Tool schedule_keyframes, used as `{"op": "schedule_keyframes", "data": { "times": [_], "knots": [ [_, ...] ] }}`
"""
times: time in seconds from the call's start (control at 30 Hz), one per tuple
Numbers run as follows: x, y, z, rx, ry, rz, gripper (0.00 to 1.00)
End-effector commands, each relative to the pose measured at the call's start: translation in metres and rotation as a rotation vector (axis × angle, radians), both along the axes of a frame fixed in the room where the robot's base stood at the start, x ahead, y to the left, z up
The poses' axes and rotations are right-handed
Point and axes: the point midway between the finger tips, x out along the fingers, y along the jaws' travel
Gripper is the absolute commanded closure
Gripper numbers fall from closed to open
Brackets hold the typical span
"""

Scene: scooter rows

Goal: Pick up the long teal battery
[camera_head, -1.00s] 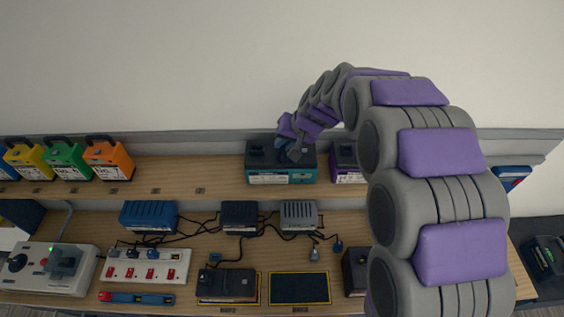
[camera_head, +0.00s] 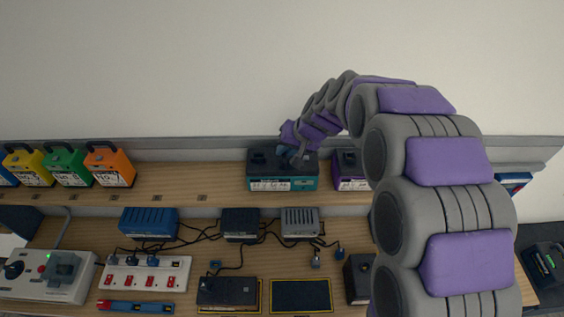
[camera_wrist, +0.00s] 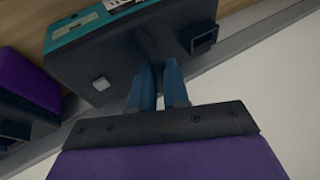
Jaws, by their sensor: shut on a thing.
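The long teal battery (camera_head: 283,184) sits on the upper wooden shelf, with a dark top and a teal front carrying a label. In the wrist view its dark body (camera_wrist: 110,62) fills the upper middle, with a teal edge at the upper left. My gripper (camera_head: 291,155) reaches down onto its top from behind and to the right. In the wrist view the blue fingers of my gripper (camera_wrist: 158,85) are close together on a dark ridge of the battery, shut on it. The fingertips are partly hidden against the dark body.
A purple battery (camera_head: 351,184) stands close to the right. Orange (camera_head: 110,164), green (camera_head: 67,166) and yellow (camera_head: 28,167) batteries stand at the left of the shelf. Below are chargers with cables, a power strip (camera_head: 145,274) and a yellow-edged pad (camera_head: 301,296).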

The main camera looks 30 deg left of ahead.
Motion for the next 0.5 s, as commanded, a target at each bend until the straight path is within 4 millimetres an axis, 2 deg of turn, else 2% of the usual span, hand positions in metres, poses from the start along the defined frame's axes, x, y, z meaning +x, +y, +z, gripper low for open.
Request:
{"op": "schedule_keyframes", "data": {
  "times": [0.03,0.17,0.5],
  "knots": [
    [-0.002,-0.003,-0.006,-0.01,0.009,0.003,1.0],
    [-0.001,-0.003,-0.002,-0.01,0.008,0.004,1.0],
    [-0.003,0.0,0.031,-0.003,-0.001,0.001,1.0]
  ]
}}
